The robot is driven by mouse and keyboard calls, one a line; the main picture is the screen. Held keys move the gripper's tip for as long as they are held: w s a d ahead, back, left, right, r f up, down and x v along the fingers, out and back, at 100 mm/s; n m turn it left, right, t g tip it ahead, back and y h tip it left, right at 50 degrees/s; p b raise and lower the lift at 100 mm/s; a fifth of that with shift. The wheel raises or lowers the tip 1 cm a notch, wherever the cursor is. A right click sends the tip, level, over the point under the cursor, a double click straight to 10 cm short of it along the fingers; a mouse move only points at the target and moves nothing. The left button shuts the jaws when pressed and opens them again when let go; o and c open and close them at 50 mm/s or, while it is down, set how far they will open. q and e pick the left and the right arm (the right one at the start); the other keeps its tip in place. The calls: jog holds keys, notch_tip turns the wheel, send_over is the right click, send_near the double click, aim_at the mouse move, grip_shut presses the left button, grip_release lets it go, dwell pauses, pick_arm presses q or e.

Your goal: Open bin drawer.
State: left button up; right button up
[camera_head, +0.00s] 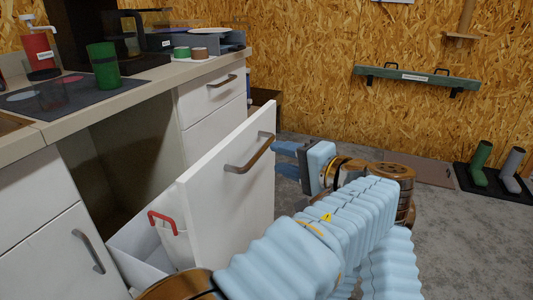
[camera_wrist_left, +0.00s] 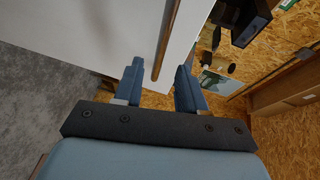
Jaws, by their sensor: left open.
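The bin drawer's white front (camera_head: 225,190) stands well out from the cabinet, so the drawer is open. Behind the front, a white bin (camera_head: 140,250) with a red handle (camera_head: 163,220) shows inside. The drawer's metal bar handle (camera_head: 250,155) is on the outer face near the top. My left gripper (camera_head: 282,158) is just to the right of this handle, fingers pointing at the front. In the left wrist view the gripper (camera_wrist_left: 158,88) is open, and the handle (camera_wrist_left: 168,42) lies between its fingers' lines, not clamped. My right gripper is not in view.
The counter (camera_head: 150,85) above holds a green cup (camera_head: 103,66), a red bottle (camera_head: 38,45) and a dark machine. A closed drawer (camera_head: 212,92) is behind the open front. Boots (camera_head: 480,162) stand on a dark mat at right. Grey floor is clear between.

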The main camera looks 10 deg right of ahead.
pick_arm(q)
jog(key=v, duration=0.6)
jog(key=shift+s+d, duration=0.2)
jog(key=shift+s, duration=0.1)
jog(key=shift+w, duration=0.1)
